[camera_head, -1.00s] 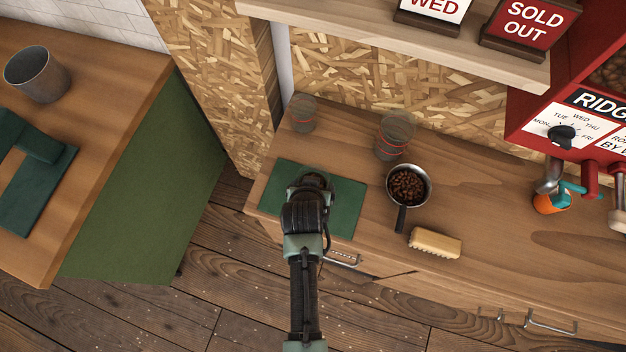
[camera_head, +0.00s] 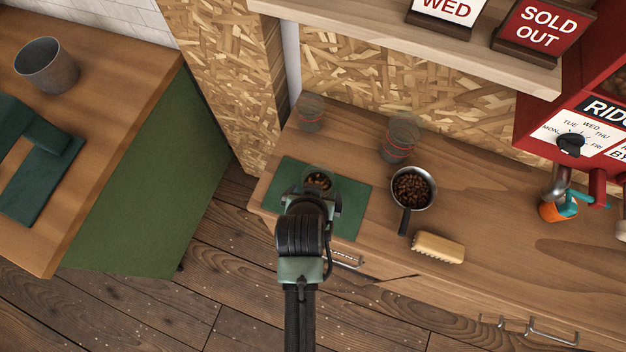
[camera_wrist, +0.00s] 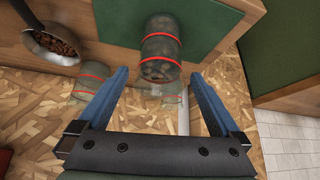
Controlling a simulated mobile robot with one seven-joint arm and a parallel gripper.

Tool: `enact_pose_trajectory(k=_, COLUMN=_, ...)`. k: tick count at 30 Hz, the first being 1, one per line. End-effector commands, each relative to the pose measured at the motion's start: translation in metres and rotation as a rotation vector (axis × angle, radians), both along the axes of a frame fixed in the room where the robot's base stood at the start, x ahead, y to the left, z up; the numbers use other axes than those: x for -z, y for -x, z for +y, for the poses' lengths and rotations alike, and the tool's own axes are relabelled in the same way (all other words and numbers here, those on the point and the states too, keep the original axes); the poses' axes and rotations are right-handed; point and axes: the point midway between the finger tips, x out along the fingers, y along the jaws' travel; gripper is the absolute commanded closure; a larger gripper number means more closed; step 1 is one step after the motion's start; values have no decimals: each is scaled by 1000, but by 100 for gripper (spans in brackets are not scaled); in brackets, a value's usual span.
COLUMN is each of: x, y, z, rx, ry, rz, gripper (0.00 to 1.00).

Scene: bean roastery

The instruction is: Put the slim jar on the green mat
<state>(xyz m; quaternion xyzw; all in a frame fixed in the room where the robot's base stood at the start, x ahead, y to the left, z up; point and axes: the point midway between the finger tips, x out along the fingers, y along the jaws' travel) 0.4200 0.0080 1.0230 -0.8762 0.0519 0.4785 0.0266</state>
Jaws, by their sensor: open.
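A slim clear jar with red bands and beans inside (camera_head: 318,181) stands on the green mat (camera_head: 352,195). In the wrist view the jar (camera_wrist: 161,48) appears upright against the mat (camera_wrist: 205,22), just beyond my fingertips. My gripper (camera_head: 309,196) is on the near side of the jar. In the wrist view my gripper (camera_wrist: 159,76) is open, its two blue fingers spread apart with nothing between them. My wrist hides part of the jar's lower side and the near part of the mat in the head view.
Two more banded jars stand at the back, a smaller one (camera_head: 310,112) behind the mat and a larger one (camera_head: 398,140) to its right. A pan of beans (camera_head: 412,187) and a brush-like block (camera_head: 438,247) are right of the mat. A shelf (camera_head: 420,50) overhangs the back.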

Motion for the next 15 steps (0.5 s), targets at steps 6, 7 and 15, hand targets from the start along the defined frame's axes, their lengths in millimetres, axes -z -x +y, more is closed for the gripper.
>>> enact_pose_trajectory(k=6, x=-27, y=17, z=3, rx=-1, ry=0, rz=-1, gripper=0)
enact_pose_trajectory(k=7, x=-29, y=19, z=3, rx=-1, ry=0, rz=0, gripper=0)
enact_pose_trajectory(k=15, x=-41, y=27, z=3, rx=-1, ry=0, rz=1, gripper=0)
